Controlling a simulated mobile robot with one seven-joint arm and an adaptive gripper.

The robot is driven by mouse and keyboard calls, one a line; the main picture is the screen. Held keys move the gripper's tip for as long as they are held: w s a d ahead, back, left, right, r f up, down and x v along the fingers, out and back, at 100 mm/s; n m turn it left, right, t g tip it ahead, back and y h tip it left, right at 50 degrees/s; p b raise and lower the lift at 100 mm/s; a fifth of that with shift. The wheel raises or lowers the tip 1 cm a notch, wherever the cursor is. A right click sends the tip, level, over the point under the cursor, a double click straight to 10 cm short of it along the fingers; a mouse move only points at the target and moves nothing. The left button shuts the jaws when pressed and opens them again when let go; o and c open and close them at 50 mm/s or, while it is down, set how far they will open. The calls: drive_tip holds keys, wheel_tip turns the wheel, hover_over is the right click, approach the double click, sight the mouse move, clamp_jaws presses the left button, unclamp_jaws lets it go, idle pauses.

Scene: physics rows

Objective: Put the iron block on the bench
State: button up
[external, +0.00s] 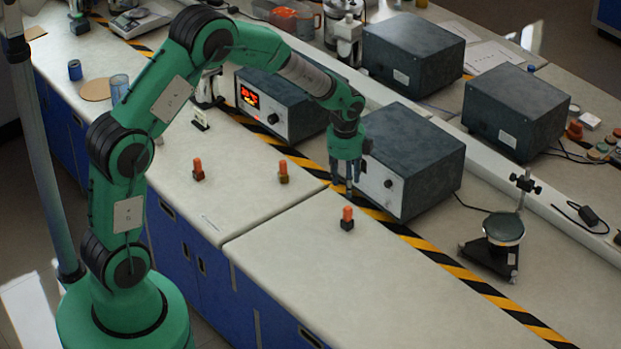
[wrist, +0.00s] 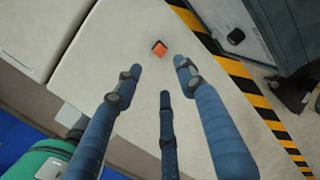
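Three small blocks with orange tops stand upright on the pale bench (external: 290,262). The nearest to my gripper has a dark grey base and looks like the iron block (external: 347,224); its orange top also shows in the wrist view (wrist: 159,47), just beyond my fingertips. A block with a brassy base (external: 283,178) and one with a dark brownish base (external: 198,175) stand further left. My gripper (external: 345,188) points down, above and slightly behind the dark grey block, apart from it. Its three fingers (wrist: 160,76) are spread, with nothing between them.
A grey box instrument (external: 415,150) stands close right of my gripper, behind the yellow-black tape (external: 440,256). Another with a red display (external: 285,100) is further back. A stand with a round plate (external: 503,230) is at right. The front bench surface is clear.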

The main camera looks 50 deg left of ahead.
drive_tip(key=shift+r, duration=0.1)
idle(0.3)
drive_tip(key=s+r+n+t, duration=0.1)
drive_tip(key=s+r+n, duration=0.4)
drive_tip(key=s+r, duration=0.55)
drive_tip(key=s+r+n+t, duration=0.1)
drive_tip(key=s+r+n, duration=0.45)
drive_tip(key=r, duration=0.85)
drive_tip(key=s+r+n+t, duration=0.1)
drive_tip(key=s+n, duration=0.3)
drive_tip(key=s, duration=0.9)
drive_tip(key=s+d+r+n+t, duration=0.1)
drive_tip(key=s+r+n, duration=0.3)
drive_tip(key=s, duration=0.8)
drive_tip(key=shift+s+d+r+h, duration=0.2)
drive_tip(key=shift+s+r+h, duration=0.15)
drive_tip(key=shift+s+h, duration=0.05)
